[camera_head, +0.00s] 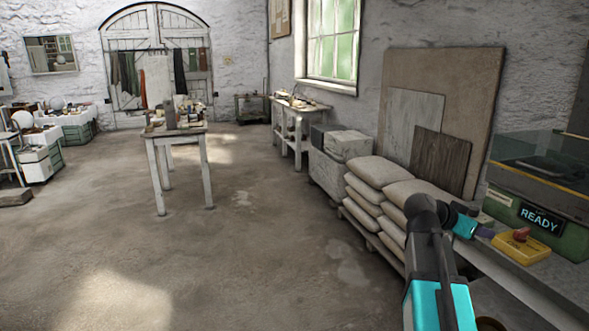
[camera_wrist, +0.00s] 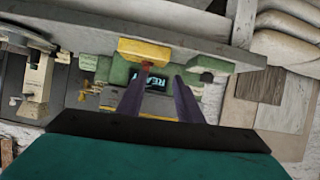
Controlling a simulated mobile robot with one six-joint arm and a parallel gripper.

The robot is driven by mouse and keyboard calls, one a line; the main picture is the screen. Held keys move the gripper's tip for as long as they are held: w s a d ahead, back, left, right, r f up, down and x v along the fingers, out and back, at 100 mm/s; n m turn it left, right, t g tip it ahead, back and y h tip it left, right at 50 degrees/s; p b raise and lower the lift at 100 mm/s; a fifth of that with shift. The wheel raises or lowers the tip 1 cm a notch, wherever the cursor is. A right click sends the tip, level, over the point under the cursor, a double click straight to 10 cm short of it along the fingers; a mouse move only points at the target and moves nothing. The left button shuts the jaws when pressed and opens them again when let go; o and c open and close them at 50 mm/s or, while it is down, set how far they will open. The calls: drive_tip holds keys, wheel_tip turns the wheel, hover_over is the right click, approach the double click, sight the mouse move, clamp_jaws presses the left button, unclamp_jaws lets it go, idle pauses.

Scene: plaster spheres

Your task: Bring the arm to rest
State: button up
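My arm comes up from the lower right in the head view, and my gripper (camera_head: 487,233) points right, beside a yellow box (camera_head: 521,245) with a red button. In the wrist view my gripper (camera_wrist: 162,74) shows two purple fingers standing apart with nothing held between them. The yellow box (camera_wrist: 144,50) lies just beyond the left fingertip, its red button partly behind that tip. I cannot tell whether the finger touches the button. A green machine (camera_head: 548,228) with a lit READY display stands behind the box; the display (camera_wrist: 155,84) shows between the fingers.
The yellow box sits on a grey bench (camera_head: 520,281) along the right wall. Stacked pale sacks (camera_head: 379,190) lie beside the arm, with boards (camera_head: 440,105) leaning on the wall. A small table (camera_head: 184,137) stands further off. The floor to the left is open.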

drive_tip(key=s+a+f+n+g+y+p, duration=0.15)
drive_tip(key=a+f, duration=0.45)
drive_tip(key=f, duration=0.6)
drive_tip(key=s+a+f+n+g+y+p, duration=0.1)
drive_tip(key=s+a+f+n+y+p, duration=0.3)
drive_tip(key=f, duration=0.8)
drive_tip(key=a+f+g+h+p, duration=0.1)
drive_tip(key=a+f+p, duration=0.1)
drive_tip(key=a+f, duration=0.75)
drive_tip(key=s+a+f+n+g+y+p, duration=0.1)
drive_tip(key=s+a+f+n+y, duration=0.1)
drive_tip(key=s+a+f, duration=0.4)
drive_tip(key=s+a+f+n+g+y+p, duration=0.1)
drive_tip(key=s+a+f, duration=0.5)
drive_tip(key=s, duration=0.7)
drive_tip(key=s+a+f+n+g+y+p, duration=0.2)
drive_tip(key=s+a+f+n+y, duration=0.3)
drive_tip(key=s+f, duration=0.4)
drive_tip(key=shift+s+a+n+g, duration=0.45)
drive_tip(key=shift+s+a+g, duration=0.1)
drive_tip(key=shift+s+a, duration=0.2)
drive_tip(key=shift+f, duration=0.1)
